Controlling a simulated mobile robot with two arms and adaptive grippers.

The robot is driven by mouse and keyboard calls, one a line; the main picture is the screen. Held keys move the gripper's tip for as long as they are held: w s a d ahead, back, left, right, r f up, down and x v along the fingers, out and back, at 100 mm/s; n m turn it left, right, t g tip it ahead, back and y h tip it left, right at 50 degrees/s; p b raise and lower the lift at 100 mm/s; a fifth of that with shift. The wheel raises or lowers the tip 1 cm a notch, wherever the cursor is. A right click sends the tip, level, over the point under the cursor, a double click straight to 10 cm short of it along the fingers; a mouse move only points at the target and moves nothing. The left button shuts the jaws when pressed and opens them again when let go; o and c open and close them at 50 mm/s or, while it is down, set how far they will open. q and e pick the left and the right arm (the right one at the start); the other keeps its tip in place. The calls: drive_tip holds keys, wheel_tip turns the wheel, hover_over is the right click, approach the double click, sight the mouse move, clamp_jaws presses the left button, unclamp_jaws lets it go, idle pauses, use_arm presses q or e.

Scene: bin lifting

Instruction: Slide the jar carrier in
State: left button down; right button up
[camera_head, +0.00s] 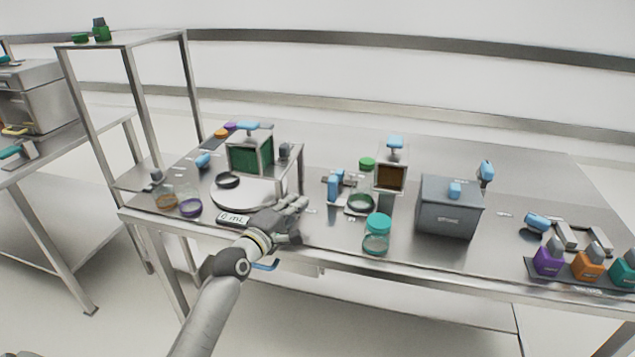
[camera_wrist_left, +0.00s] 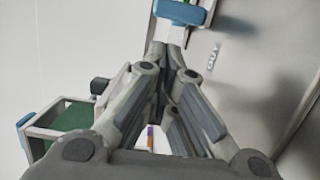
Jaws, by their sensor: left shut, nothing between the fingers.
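My left gripper (camera_head: 293,212) is shut and empty, over the table's front edge, just right of the white round plate (camera_head: 262,203). In the left wrist view its fingertips (camera_wrist_left: 172,50) meet close below a blue handle (camera_wrist_left: 182,12); I cannot tell whether they touch it. A metal frame with a green panel (camera_head: 250,155) and a blue top handle stands behind the plate. It also shows in the left wrist view (camera_wrist_left: 70,118). I cannot tell for certain which piece is the jar carrier. My right gripper is not in view.
A grey box (camera_head: 449,208) stands to the right, and a brown-panelled unit (camera_head: 391,178) is behind. Several coloured bottles (camera_head: 548,262) stand at far right. The table's back right is bare.

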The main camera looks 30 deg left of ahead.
use_arm(q)
drive_tip(key=w, duration=0.3)
drive_tip(key=shift+w+r, duration=0.25)
drive_tip(key=shift+w, duration=0.15)
drive_tip(key=w, duration=0.3)
drive_tip(key=shift+w+f, duration=0.15)
drive_tip(key=shift+w, duration=0.8)
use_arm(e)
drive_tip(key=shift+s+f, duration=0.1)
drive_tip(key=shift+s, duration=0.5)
use_arm(q)
drive_tip(key=shift+d, duration=0.1)
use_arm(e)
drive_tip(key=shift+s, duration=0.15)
use_arm(q)
drive_tip(key=shift+d, duration=0.15)
drive_tip(key=d+p, duration=0.1)
drive_tip(key=d, duration=0.1)
drive_tip(key=w+d+p, duration=0.1)
drive_tip(key=d, duration=0.1)
drive_tip(key=d+p, duration=0.1)
drive_tip(key=d, duration=0.1)
drive_tip(key=shift+w+d+p, duration=0.3)
drive_tip(key=shift+d, duration=0.05)
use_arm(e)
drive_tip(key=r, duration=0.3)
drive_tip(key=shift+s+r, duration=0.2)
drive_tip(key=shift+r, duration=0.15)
